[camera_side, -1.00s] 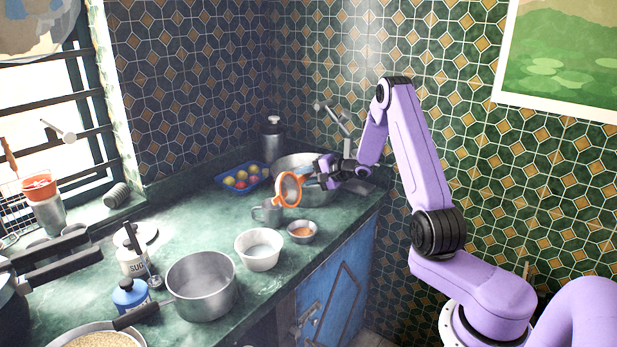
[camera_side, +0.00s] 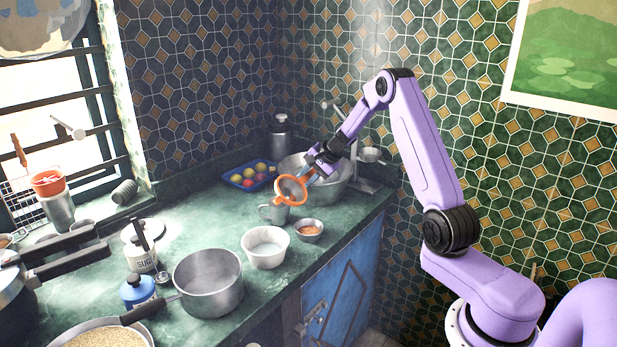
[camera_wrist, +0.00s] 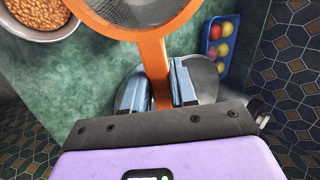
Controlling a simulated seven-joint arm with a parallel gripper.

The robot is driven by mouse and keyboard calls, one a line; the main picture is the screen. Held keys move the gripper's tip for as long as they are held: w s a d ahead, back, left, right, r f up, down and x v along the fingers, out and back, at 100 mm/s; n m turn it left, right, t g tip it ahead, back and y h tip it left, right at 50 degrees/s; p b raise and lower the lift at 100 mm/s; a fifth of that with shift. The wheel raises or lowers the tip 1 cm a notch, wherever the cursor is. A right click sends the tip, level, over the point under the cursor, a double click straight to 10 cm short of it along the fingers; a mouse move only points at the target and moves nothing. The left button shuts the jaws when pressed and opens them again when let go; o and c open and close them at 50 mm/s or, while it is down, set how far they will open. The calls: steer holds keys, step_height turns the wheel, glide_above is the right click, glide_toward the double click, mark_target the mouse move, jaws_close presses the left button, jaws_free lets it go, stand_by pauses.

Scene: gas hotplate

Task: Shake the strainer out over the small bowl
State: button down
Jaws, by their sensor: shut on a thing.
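An orange strainer (camera_side: 291,203) with a grey mesh is held by my gripper (camera_side: 313,172). In the wrist view the jaws (camera_wrist: 158,85) are shut on the handle of the strainer (camera_wrist: 155,58), whose mesh head reaches past the top edge. In the side view it is tilted, in front of the steel basin and just above the grey mug. The small bowl (camera_side: 309,239) holds orange-brown grains and stands on the counter, lower right of the strainer. In the wrist view the small bowl (camera_wrist: 42,38) is beside the strainer's head, at the upper left. Whether the mesh holds anything is unclear.
A grey mug (camera_side: 272,214) and a white bowl (camera_side: 265,260) stand close to the small bowl. A large steel basin (camera_side: 335,190) is behind the strainer. A blue tray of balls (camera_side: 235,181) lies left of it. A saucepan (camera_side: 208,295) stands at the front.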

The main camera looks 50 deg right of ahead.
steer(key=shift+w+g, duration=0.15)
steer(key=shift+g, duration=0.35)
steer(key=shift+w+f+g+h, duration=0.15)
steer(key=shift+f+g, duration=0.1)
steer(key=shift+g, duration=0.45)
steer(key=shift+w+f+g+h, duration=0.1)
steer(key=shift+f+g+h, duration=0.1)
steer(key=shift+g, duration=0.5)
steer(key=shift+f+g+h, duration=0.15)
steer(key=shift+f+g, duration=0.15)
steer(key=shift+g, duration=0.65)
steer(key=shift+f+g+h, duration=0.1)
steer(key=shift+f+g, duration=0.2)
steer(key=shift+g, duration=0.65)
